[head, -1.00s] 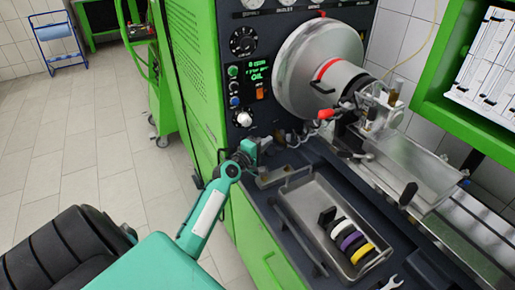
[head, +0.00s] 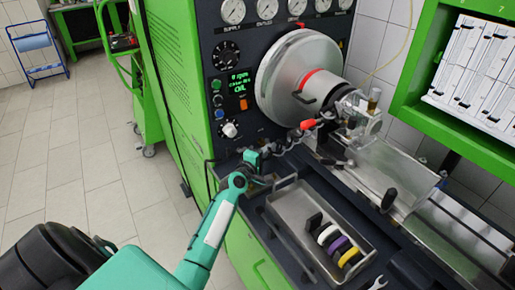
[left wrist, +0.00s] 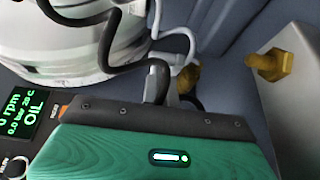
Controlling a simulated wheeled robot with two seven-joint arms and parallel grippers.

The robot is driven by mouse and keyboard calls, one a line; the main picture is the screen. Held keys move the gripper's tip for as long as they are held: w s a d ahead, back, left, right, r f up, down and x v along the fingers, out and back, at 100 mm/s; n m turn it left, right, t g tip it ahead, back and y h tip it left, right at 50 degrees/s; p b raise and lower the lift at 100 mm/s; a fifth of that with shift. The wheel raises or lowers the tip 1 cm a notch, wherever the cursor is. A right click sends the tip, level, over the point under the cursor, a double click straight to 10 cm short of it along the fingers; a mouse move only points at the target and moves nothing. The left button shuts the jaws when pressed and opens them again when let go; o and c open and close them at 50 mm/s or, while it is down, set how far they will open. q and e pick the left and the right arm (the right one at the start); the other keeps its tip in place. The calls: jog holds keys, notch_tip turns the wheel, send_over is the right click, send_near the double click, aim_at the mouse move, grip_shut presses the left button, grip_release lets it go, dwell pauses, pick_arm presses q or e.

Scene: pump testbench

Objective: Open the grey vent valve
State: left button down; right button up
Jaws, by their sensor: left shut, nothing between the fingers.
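My left gripper (head: 254,161) is low in front of the green test bench's dark panel, below and right of a pale knob (head: 229,130). It is shut and empty. In the left wrist view its dark fingers (left wrist: 156,82) are together, in front of a light grey curved piece (left wrist: 183,42) beside a brass fitting (left wrist: 187,78). That grey piece may be part of the vent valve, but I cannot tell for sure. Contact between it and the fingers is also unclear. My right gripper is not in view.
A metal tray (head: 283,207) with several coloured rings lies right of my left gripper. A red-tipped lever (head: 308,124) and a large round steel housing (head: 275,84) are above. A second brass fitting (left wrist: 270,65) sits on a metal block.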

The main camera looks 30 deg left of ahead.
pick_arm(q)
jog(key=shift+w+d+r, duration=0.1)
jog(key=shift+w+d, duration=0.35)
jog(key=shift+d, duration=0.35)
jog(key=shift+w+d, duration=0.1)
jog(key=shift+r, duration=0.35)
notch_tip(320, 180, up, 19)
jog(key=p, duration=0.1)
jog(key=shift+y+p, duration=0.3)
jog(key=shift+p, duration=0.05)
